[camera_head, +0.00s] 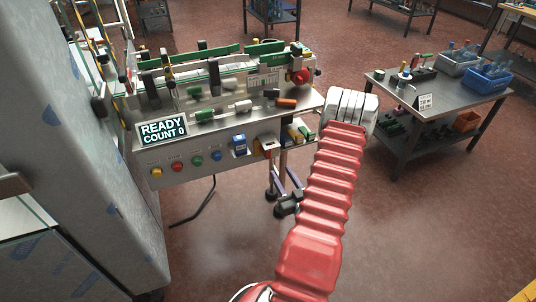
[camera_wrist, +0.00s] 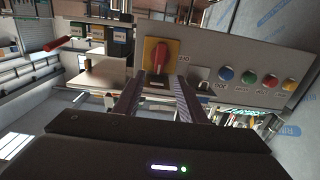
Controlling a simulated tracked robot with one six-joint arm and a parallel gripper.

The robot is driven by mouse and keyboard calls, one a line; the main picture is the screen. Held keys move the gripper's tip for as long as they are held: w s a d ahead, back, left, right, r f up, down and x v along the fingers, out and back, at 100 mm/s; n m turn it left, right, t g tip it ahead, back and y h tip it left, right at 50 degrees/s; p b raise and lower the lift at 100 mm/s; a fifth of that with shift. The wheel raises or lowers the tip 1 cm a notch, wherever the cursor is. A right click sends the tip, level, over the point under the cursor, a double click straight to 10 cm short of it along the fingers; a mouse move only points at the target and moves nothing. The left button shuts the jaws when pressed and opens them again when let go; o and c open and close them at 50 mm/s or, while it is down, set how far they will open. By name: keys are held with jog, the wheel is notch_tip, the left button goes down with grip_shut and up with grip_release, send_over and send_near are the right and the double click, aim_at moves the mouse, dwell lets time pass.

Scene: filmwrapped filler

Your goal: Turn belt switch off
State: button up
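The belt switch is a red rotary knob (camera_wrist: 158,58) on a yellow plate (camera_wrist: 149,45), on the front panel of the machine. In the head view the yellow plate (camera_head: 266,146) shows at the panel's right part, and the knob is hard to make out there. In the wrist view my gripper (camera_wrist: 156,78) has its two fingers apart and empty. They point at the panel, just short of the knob and roughly lined up with it; contact does not show.
Yellow, red, green and blue buttons (camera_head: 217,155) sit left of the switch, with a display (camera_head: 162,131) reading READY COUNT 0. A film-wrapped cabinet (camera_head: 85,150) stands at left. The floor between is open.

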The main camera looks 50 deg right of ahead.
aim_at(268, 152)
jog(key=x, duration=1.3)
jog(key=shift+a, duration=0.1)
jog(key=shift+c, duration=0.7)
grip_shut()
jog(key=shift+a, duration=0.25)
jog(key=shift+d, duration=0.15)
